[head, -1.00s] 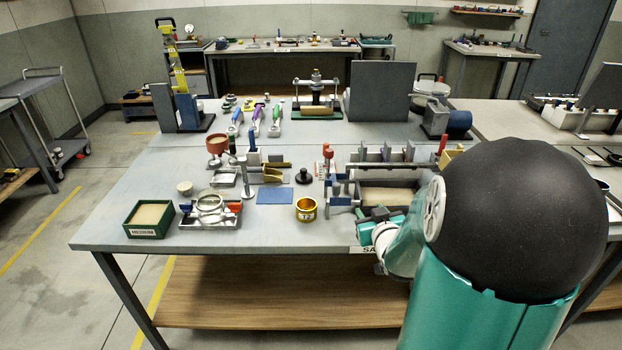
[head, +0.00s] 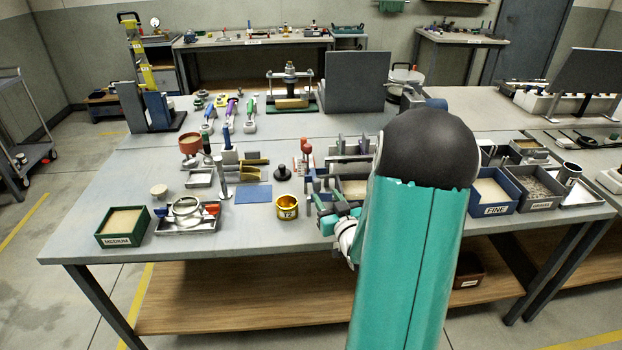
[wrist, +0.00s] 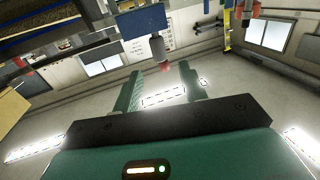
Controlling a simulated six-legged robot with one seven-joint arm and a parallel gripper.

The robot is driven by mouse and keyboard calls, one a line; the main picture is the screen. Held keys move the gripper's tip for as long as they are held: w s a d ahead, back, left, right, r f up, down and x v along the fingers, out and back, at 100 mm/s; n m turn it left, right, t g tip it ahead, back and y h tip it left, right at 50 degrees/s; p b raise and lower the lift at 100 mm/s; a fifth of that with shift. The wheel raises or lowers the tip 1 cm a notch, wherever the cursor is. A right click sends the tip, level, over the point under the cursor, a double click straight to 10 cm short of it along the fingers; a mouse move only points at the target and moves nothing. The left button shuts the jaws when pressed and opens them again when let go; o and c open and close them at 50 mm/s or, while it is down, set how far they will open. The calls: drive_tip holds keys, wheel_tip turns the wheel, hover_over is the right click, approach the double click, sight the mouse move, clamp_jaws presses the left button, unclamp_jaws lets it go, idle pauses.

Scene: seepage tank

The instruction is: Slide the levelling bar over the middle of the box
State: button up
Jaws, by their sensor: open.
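The box (head: 350,200) is a grey sand-filled tank at the table's front edge in the head view, partly hidden behind my arm. A blue-grey bar (head: 318,187) lies at its left end. It may be the levelling bar, but its outline is not clear. My gripper (head: 328,222) is at the box's front left corner, beside the bar. In the wrist view my gripper (wrist: 162,84) is open, with nothing clearly between its fingers. A blue block (wrist: 141,22) with a grey, red-tipped pin (wrist: 159,50) is just beyond the fingertips.
A brass ring (head: 287,207) and a blue mat (head: 253,196) lie left of the box. A green MEDIUM tray (head: 122,240) is at the far left. A blue FINE tray (head: 495,210) is right of my arm. Upright grey plates (head: 362,146) stand behind the box.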

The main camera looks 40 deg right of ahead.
sight(319, 185)
drive_tip(key=x, duration=1)
drive_tip(key=shift+c, duration=0.4)
clamp_jaws()
